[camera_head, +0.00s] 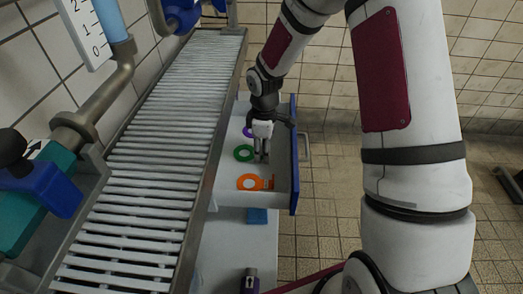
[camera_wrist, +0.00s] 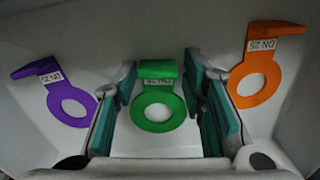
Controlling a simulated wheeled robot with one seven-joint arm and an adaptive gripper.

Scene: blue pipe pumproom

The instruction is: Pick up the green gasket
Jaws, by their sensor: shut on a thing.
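The green gasket (camera_head: 244,153) is a flat ring with a tab, inside the open drawer. My gripper (camera_head: 261,157) reaches down into the drawer beside it. In the wrist view the green gasket (camera_wrist: 139,110) sits between the teal pads of my gripper (camera_wrist: 160,88), its tab and white label toward the top. The contact at the pads is partly hidden, and I cannot tell whether the gasket is lifted off the drawer floor.
A purple gasket (camera_wrist: 68,105) lies to the left and an orange gasket (camera_wrist: 258,85) to the right in the wrist view. The drawer's blue front (camera_head: 294,160) and the slatted grating (camera_head: 150,165) flank my gripper. Tiled floor (camera_head: 325,215) is clear beyond the drawer.

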